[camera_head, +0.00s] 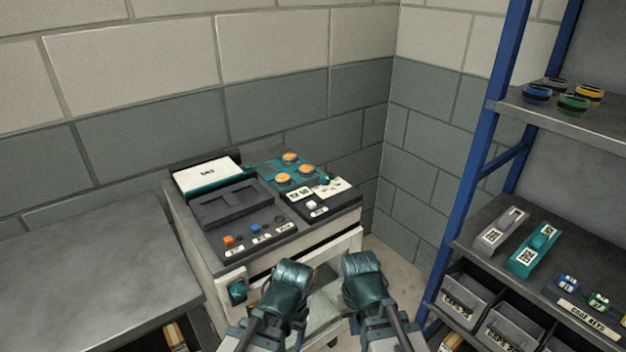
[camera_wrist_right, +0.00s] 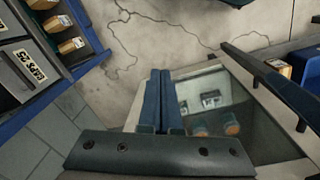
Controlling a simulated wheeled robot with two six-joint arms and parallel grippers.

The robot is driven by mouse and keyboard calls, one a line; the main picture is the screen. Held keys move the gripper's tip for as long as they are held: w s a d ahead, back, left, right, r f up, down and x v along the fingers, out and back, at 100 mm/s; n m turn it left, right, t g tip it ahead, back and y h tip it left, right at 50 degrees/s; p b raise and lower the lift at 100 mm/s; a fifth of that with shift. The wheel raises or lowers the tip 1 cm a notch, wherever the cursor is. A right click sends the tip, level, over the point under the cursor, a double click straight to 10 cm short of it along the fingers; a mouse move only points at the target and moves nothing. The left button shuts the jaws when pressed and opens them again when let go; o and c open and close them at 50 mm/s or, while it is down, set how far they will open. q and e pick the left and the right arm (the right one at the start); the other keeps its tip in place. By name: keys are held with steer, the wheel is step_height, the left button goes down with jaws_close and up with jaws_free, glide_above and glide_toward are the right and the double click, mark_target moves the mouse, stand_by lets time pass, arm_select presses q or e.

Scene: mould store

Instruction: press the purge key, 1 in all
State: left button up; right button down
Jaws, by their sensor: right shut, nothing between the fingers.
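The machine's control panel (camera_head: 245,222) stands ahead of me against the wall. Its front row has an orange key (camera_head: 229,240), a blue key (camera_head: 255,229) and a dark key (camera_head: 279,219), each above a small label. A white key (camera_head: 310,205) sits to their right. The labels are too small to read, so I cannot tell which is the purge key. My right gripper (camera_wrist_right: 160,100) is shut and empty, in front of the machine and apart from the keys. My left gripper (camera_head: 285,285) is beside it at the machine's front; its fingers are not clear.
Round orange buttons (camera_head: 290,158) sit at the panel's back. A teal switch (camera_head: 237,292) is on the machine's front. A grey bench (camera_head: 90,270) stands left. At right, a blue-framed shelf (camera_head: 475,130) holds bins and small parts. Floor shows between machine and shelf.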

step_height(320, 180, up, 12)
steer(key=w+d+m+p, duration=0.1)
steer(key=w+d+p, duration=0.1)
steer(key=p, duration=0.8)
step_height(320, 180, up, 21)
steer(key=m+t+y+p, duration=0.2)
steer(key=t+y+p, duration=0.5)
steer(key=p, duration=0.7)
glide_above(312, 205)
steer(key=shift+s+d+f, duration=0.1)
steer(key=shift+s+d, duration=0.05)
steer(key=shift+d, duration=0.1)
step_height(312, 205, down, 9)
steer(key=b, duration=0.8)
steer(key=shift+b, duration=0.4)
steer(key=shift+f+b, duration=0.35)
steer(key=shift+b, duration=0.05)
